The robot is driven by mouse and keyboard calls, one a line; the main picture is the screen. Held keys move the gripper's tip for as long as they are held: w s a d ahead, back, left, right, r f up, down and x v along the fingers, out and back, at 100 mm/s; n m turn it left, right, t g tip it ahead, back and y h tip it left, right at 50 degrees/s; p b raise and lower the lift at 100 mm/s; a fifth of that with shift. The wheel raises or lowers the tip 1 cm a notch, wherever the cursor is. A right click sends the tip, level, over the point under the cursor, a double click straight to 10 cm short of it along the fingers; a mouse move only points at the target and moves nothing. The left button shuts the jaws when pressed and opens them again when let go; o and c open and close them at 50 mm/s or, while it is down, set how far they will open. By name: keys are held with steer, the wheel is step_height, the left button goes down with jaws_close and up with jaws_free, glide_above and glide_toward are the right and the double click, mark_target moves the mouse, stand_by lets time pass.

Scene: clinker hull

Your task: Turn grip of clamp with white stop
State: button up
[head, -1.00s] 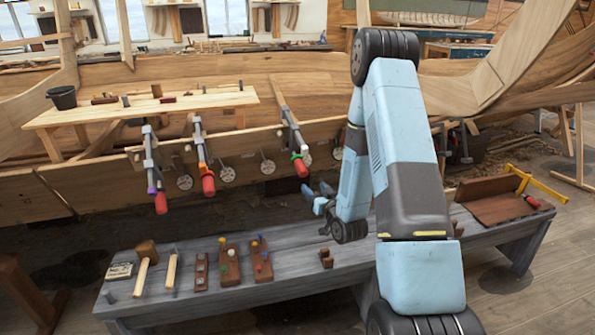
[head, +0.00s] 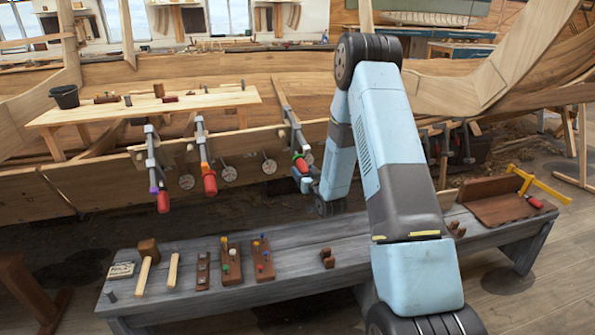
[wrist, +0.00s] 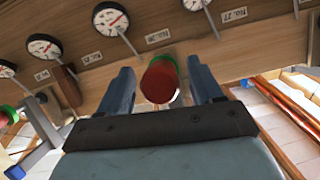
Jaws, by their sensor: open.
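Three clamps with red grips hang along the hull plank in the head view. The left one has a purple stop (head: 154,190), the middle one an orange stop (head: 205,167), the right one a green stop (head: 299,155). I cannot make out a white stop on any of them. My gripper (head: 300,178) is at the lower end of the right clamp. In the wrist view, my open gripper (wrist: 160,68) has its fingers on either side of a red grip (wrist: 158,83) with a green band behind it. Gaps show beside the grip, so it is not squeezed.
Round dials (wrist: 110,17) with labels line the plank behind the grip. Another green-banded red part (wrist: 8,113) shows at the wrist view's left edge. Below, the grey bench (head: 200,301) holds mallets and peg blocks. My arm hides part of the hull on the right.

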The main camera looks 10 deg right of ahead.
steer(key=shift+w+a, duration=0.15)
steer(key=shift+w, duration=0.95)
steer(key=shift+c, duration=0.2)
steer(key=c, duration=0.9)
